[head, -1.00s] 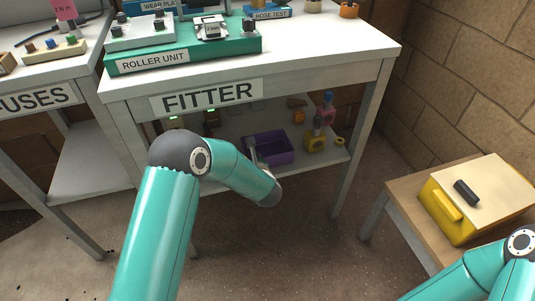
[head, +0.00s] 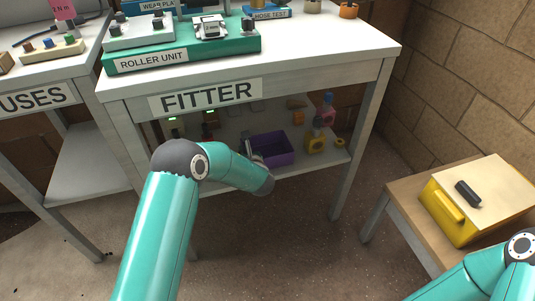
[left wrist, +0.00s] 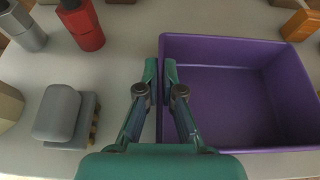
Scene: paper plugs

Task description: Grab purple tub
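The purple tub (head: 279,146) is an open, empty rectangular box on the lower shelf of the FITTER bench. In the left wrist view the tub (left wrist: 225,90) fills the right half. My left gripper (left wrist: 161,82) straddles the tub's left wall, one finger outside and one inside. Its fingers are close together with the wall between them and look shut on it. In the head view my left gripper (head: 253,157) is partly hidden behind my arm. My right gripper is not in view; only part of my right arm shows.
The bench top (head: 330,50) overhangs the shelf. A stool with a yellow box (head: 450,218) stands right.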

